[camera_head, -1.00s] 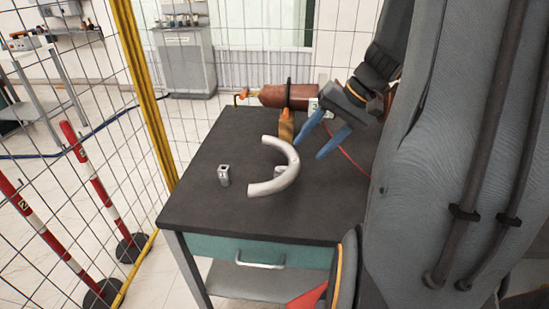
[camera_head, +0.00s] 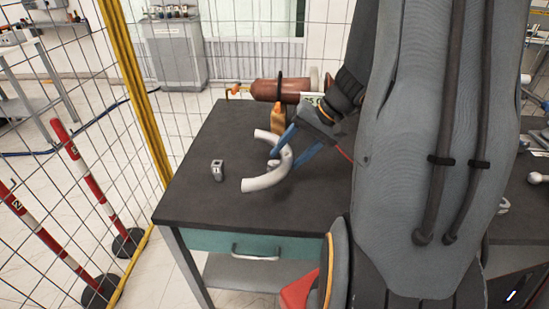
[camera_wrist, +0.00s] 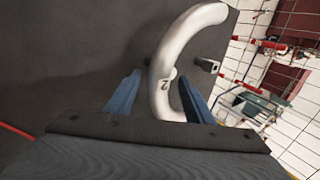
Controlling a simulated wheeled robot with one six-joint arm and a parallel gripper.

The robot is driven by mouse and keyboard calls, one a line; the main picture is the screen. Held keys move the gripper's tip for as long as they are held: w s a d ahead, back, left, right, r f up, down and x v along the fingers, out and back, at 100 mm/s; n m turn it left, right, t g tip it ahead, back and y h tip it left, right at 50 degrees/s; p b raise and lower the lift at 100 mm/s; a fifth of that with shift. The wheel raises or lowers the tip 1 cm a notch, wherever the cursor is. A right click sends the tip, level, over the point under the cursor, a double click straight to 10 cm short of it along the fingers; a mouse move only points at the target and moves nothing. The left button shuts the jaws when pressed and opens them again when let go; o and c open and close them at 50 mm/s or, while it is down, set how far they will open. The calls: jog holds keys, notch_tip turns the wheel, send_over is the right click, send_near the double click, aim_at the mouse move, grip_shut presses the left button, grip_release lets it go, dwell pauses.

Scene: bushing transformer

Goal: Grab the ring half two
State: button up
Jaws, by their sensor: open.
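The ring half (camera_head: 262,182) is a pale, half-circle tube lying on the dark table top (camera_head: 215,207). In the wrist view the ring half (camera_wrist: 165,72) carries a small tab marked "2". My gripper (camera_head: 276,162) is open, its two blue fingers at the curved middle of the ring half. In the wrist view my gripper (camera_wrist: 160,92) has one finger on each side of the tube, the right finger close to it and the left one with a wider gap. I cannot tell whether either finger touches it.
A small grey metal block (camera_head: 217,170) stands left of the ring half. A reddish-brown bushing (camera_head: 280,90) lies at the back of the table. A yellow fence post (camera_head: 135,85) and wire mesh stand to the left. The front left table top is clear.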

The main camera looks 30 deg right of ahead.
jog(key=shift+c, duration=0.2)
grip_shut()
